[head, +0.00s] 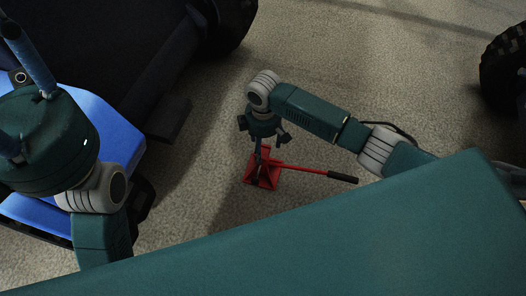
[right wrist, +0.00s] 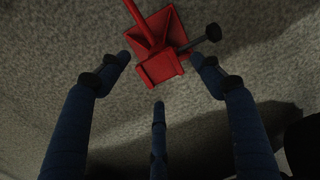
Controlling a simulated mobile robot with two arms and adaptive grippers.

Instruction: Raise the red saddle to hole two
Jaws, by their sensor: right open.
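A red metal stand or jack (head: 262,171) with a square base sits on the floor in the middle of the head view. A red bar with a black grip (head: 343,177) reaches out from it to the right. My right gripper (head: 268,146) is directly over it, pointing down. In the right wrist view the red fixture (right wrist: 158,66) lies beyond my spread, empty fingers, with a short black knobbed rod (right wrist: 205,36) beside it. I cannot tell which red part is the saddle, and no holes are visible. My left gripper (head: 24,85) is at the left, its fingers partly cut off.
A large dark machine (head: 110,50) with black wheels (head: 232,22) stands at the upper left. A blue panel (head: 112,128) lies beneath my left gripper. Another black wheel (head: 507,65) is at the upper right. The carpet-like floor around the red fixture is clear.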

